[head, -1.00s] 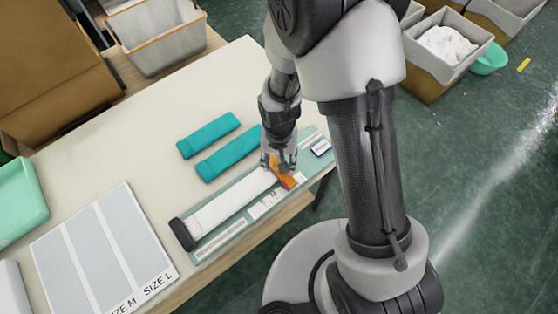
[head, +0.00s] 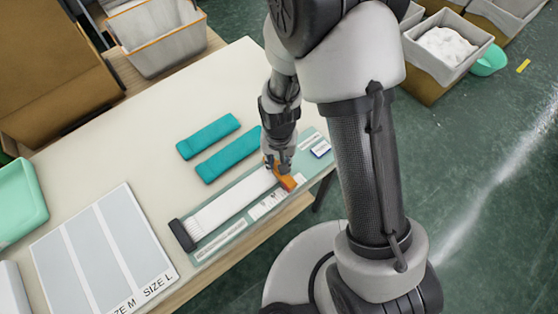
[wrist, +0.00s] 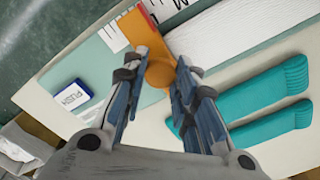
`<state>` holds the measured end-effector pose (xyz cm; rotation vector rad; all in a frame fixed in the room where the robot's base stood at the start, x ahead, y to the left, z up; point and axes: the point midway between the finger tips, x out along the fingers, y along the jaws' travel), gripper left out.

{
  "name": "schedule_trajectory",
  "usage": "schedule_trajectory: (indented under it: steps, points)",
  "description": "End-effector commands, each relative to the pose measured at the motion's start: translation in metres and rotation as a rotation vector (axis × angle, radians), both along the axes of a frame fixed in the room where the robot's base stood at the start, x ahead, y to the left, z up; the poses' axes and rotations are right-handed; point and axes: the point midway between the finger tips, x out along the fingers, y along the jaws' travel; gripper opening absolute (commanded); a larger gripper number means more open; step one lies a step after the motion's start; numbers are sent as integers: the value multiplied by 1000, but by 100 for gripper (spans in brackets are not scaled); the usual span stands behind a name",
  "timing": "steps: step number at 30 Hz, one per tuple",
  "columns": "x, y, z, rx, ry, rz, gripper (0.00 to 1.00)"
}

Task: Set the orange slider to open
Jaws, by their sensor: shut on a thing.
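The orange slider (head: 288,183) sits across the right part of the sizing board (head: 222,238), at the right end of a long white ribbed strip (head: 225,207). In the wrist view the slider (wrist: 140,28) shows its flat orange bar and a round knob between my fingers. My gripper (head: 279,168) is shut on the slider's knob; it also shows in the wrist view (wrist: 160,82). The fingers hide part of the slider in the head view. Printed scale marks (wrist: 112,35) lie beside the bar.
Two teal folded knit pieces (head: 208,136) lie behind the board. A small blue-and-white PUSH block (head: 320,148) sits at the board's right end. A panel marked SIZE M and SIZE L (head: 105,250) lies at left. The table's middle is bare.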

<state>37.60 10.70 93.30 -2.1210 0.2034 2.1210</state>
Motion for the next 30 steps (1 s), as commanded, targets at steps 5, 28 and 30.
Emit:
schedule_trajectory:
  steps: [5, 28, 30]
  points:
    - [0, 0, 0, 0, 0, 0, 0]
    - [37, -54, 0, 0, -2, 0, 0]
    - [37, -54, 0, -1, -3, 0, 27]
